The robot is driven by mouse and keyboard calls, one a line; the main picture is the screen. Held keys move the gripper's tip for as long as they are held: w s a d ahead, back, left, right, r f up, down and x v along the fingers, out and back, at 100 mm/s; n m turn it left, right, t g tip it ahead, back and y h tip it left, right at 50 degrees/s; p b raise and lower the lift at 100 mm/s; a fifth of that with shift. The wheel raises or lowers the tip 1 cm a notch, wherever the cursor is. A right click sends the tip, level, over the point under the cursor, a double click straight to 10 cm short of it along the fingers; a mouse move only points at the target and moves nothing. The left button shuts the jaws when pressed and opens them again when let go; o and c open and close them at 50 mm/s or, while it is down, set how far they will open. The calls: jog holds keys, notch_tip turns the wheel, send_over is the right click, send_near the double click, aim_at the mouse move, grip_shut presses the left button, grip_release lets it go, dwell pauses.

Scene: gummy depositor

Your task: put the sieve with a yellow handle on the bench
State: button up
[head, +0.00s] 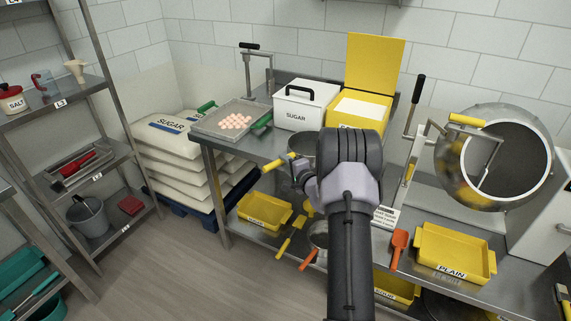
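My gripper (297,168) is over the front of the steel bench (240,150), left of my dark wrist. It appears shut on the yellow handle (275,162) of a sieve, which sticks out to the left. A round dark grey rim (302,142) just behind the gripper looks like the sieve's bowl, partly hidden by my wrist. I cannot tell whether it touches the bench top.
A tray of pink gummies (213,128), a white sugar box (299,114) and an open yellow bin (372,65) stand at the back. A tilted drum (475,165) is at right. The bench's left front is clear.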

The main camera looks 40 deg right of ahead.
jog(key=o, duration=0.3)
jog(key=shift+o, duration=0.2)
jog(key=shift+r, duration=0.15)
